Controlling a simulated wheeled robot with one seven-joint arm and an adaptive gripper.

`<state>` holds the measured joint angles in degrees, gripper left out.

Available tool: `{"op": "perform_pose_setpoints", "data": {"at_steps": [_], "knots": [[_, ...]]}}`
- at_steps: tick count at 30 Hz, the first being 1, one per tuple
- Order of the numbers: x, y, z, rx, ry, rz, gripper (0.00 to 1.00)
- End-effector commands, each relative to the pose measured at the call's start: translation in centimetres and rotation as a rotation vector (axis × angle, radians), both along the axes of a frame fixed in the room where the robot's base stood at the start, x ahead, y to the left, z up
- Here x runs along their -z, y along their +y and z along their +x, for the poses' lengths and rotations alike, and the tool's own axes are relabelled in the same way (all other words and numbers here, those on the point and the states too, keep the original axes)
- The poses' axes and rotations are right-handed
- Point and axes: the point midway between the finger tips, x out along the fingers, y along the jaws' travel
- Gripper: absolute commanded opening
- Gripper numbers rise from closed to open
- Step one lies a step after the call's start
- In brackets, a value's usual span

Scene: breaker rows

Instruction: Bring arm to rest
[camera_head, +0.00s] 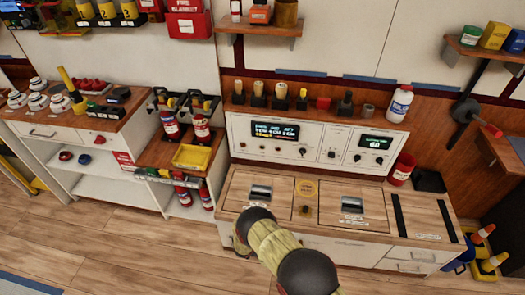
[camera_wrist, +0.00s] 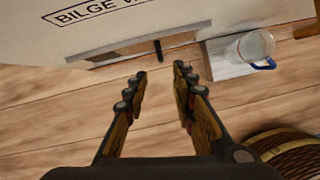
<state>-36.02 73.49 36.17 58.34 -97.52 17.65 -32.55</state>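My gripper (camera_wrist: 158,82) shows in the wrist view with its two fingers apart and nothing between them. It points at the wooden floor and the lower front of a pale cabinet marked "BILGE" (camera_wrist: 110,25). In the head view my arm reaches up from the bottom middle, in front of the wooden-topped console (camera_head: 330,215). The gripper fingers are hidden behind the arm in that view.
The console panel (camera_head: 310,140) has two lit displays and knobs. Fire extinguishers (camera_head: 201,130) and a yellow tray (camera_head: 192,157) stand to its left. A clear cup-like item (camera_wrist: 250,46) shows near the cabinet. Floor at left is clear.

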Motion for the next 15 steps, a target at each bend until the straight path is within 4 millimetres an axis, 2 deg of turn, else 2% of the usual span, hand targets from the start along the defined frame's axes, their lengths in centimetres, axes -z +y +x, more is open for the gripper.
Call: {"op": "perform_pose_setpoints", "data": {"at_steps": [5,8,13,15], "knots": [[0.0,0.0,0.1,0.018,-0.004,0.006,0.26],[-0.2,-1.2,0.2,0.118,-0.029,0.003,0.26],[0.2,-5.9,-3.5,0.339,-0.017,-0.046,0.26],[-0.7,-7.7,-4.7,0.446,-0.022,-0.067,0.26]]}}
